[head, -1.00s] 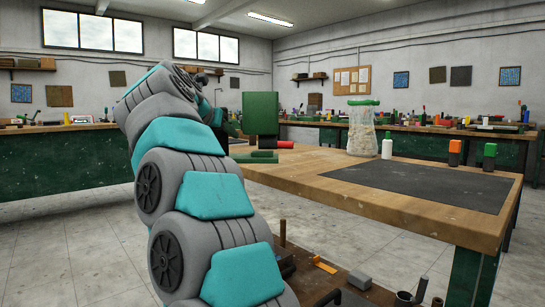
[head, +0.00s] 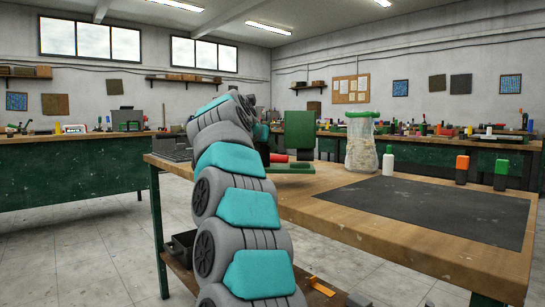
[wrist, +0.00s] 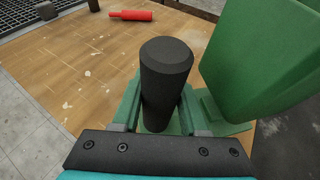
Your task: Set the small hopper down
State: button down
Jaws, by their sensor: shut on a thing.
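The small hopper is a green box-shaped body with a black round handle; its body (head: 300,132) shows beyond my arm, over the wooden bench (head: 420,240). In the wrist view its green body (wrist: 262,60) fills the upper right and the black handle (wrist: 166,75) stands in the middle. My gripper (wrist: 158,108) is shut on this handle, with a finger at each side. A green lower part shows beneath the body, close above or on the wood; I cannot tell whether it touches.
A red bottle-like thing (wrist: 130,15) lies on the bench near the hopper. A clear jar with a green rim (head: 361,145), a white bottle (head: 388,161) and two blocks, orange-topped (head: 462,168) and green-topped (head: 501,174), stand to the right. A dark mat (head: 430,210) lies bare in front.

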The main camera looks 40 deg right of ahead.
jog(key=shift+w+d+f, duration=0.1)
jog(key=shift+w+d, duration=0.05)
jog(key=shift+d, duration=0.65)
jog(key=shift+w+d+f, duration=0.1)
jog(key=shift+d, duration=0.65)
notch_tip(320, 180, down, 3)
jog(key=shift+s+b, duration=0.1)
jog(key=shift+b, duration=0.8)
jog(key=shift+a+f, duration=0.1)
jog(key=shift+f, duration=0.05)
jog(key=shift+f, duration=0.1)
jog(key=shift+c, duration=2.2)
grip_release()
